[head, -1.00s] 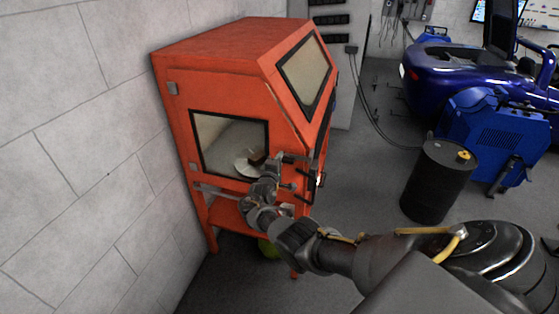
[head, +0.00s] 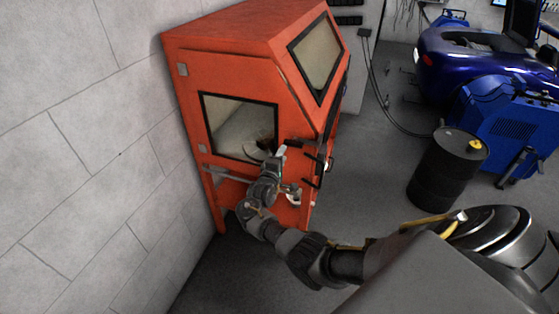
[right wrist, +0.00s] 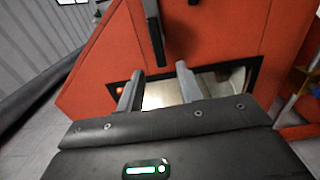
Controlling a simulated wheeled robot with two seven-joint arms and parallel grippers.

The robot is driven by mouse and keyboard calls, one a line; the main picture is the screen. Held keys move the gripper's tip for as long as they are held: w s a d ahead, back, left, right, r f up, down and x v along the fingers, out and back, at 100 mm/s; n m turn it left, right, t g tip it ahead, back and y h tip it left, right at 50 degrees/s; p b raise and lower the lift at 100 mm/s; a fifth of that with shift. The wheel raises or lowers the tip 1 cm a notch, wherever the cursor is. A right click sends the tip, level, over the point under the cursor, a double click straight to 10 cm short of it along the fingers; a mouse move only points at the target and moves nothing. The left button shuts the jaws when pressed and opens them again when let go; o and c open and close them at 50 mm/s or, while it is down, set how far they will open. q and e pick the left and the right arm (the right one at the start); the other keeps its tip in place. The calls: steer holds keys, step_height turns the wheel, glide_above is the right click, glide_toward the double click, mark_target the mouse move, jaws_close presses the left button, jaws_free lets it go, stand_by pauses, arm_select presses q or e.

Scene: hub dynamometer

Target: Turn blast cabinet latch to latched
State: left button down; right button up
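The orange blast cabinet (head: 230,70) stands against the wall, with a side window and a sloped front window. Black handle-like parts (head: 312,180) show at its front edge; I cannot tell for sure which one is the latch. My right gripper (head: 280,150) is in front of the cabinet, by the lower right corner of the side window. In the right wrist view its two grey fingers (right wrist: 159,72) are spread with nothing between them. A dark vertical bar (right wrist: 154,28) on the orange cabinet (right wrist: 225,35) is just beyond the fingertips. My left gripper is out of view.
A black drum (head: 447,170) stands to the right, beside a blue machine (head: 508,130) and a blue car (head: 455,62). A grey block wall (head: 80,150) is close on the left. The floor between cabinet and drum is clear.

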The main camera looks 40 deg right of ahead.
steer(key=shift+v, duration=1.35)
steer(key=w+a+f+m+t+y+b, duration=0.1)
steer(key=a+f+m+y, duration=0.15)
steer(key=f, duration=0.55)
steer(key=w+a+f+m+t+y+b, duration=0.1)
steer(key=a+f+y, duration=0.3)
steer(key=f, duration=0.3)
steer(key=s+a+f+g+y+b, duration=0.1)
steer(key=s+a+f+g+y, duration=0.15)
steer(key=s+f, duration=0.65)
steer(key=s+a+f+g+y+b, duration=0.1)
steer(key=s+a+f+y+b, duration=0.2)
steer(key=f, duration=1.1)
steer(key=s+a+f+m+g+y+b, duration=0.1)
steer(key=s+a+f+g, duration=0.1)
steer(key=s+f, duration=0.8)
steer(key=s+a+f+m+g+y+b, duration=0.15)
steer(key=s+f, duration=0.45)
steer(key=s, duration=0.7)
steer(key=s+f+g+b, duration=0.1)
steer(key=s+f+g, duration=0.1)
steer(key=s, duration=1)
steer(key=s+f+n+g+b, duration=0.1)
steer(key=s+f, duration=0.3)
steer(key=s, duration=0.8)
steer(key=shift+d+f+g+b, duration=0.35)
steer(key=shift+g+b, duration=0.1)
steer(key=shift+g, duration=0.25)
